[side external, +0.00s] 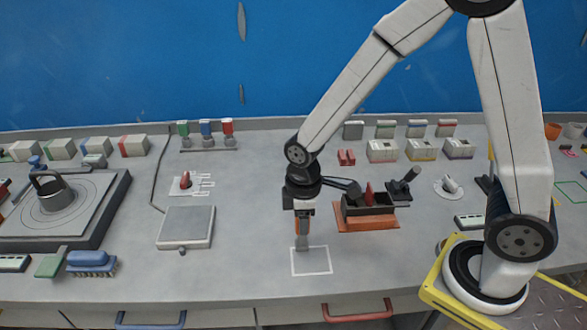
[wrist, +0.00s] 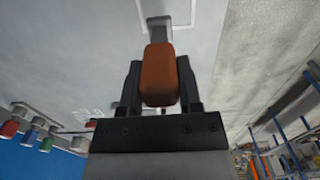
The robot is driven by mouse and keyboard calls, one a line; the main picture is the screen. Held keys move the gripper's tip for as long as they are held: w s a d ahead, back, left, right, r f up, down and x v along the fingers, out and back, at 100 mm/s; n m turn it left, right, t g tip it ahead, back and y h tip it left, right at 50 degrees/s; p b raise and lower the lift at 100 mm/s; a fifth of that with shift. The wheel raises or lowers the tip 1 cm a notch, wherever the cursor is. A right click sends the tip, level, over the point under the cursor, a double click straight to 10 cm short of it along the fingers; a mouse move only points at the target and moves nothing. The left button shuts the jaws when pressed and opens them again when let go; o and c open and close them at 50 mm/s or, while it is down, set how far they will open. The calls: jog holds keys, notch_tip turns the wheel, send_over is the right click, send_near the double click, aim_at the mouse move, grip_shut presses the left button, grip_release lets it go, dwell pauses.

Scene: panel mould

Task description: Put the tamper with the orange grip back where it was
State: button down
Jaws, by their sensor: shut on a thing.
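My gripper (side external: 304,212) points straight down over the front middle of the bench and is shut on the tamper's orange grip (side external: 302,227). In the wrist view the orange grip (wrist: 160,76) sits between the two dark fingers of my gripper (wrist: 160,66). The tamper's grey foot (side external: 302,243) hangs below the grip, upright, at the back edge of a white square outline (side external: 312,272) on the bench. The foot also shows in the wrist view (wrist: 160,24). I cannot tell whether the foot touches the bench.
An orange tray with a dark box (side external: 366,222) stands close on the right, with a black-handled tool (side external: 404,187) behind it. A grey square plate (side external: 186,227) lies to the left. Bench around the outline is clear.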

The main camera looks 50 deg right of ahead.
jog(key=shift+f, duration=1.75)
jog(key=shift+f, duration=0.1)
jog(key=shift+c, duration=1.4)
grip_release()
jog(key=shift+r, duration=6.15)
jog(key=shift+s+d+f, duration=0.1)
jog(key=s+d+f+m+t, duration=0.2)
jog(key=s+d+f+m, duration=0.2)
jog(key=m, duration=0.5)
jog(key=shift+s+d+t, duration=0.3)
jog(key=shift+s+d, duration=0.3)
jog(key=shift+d, duration=0.5)
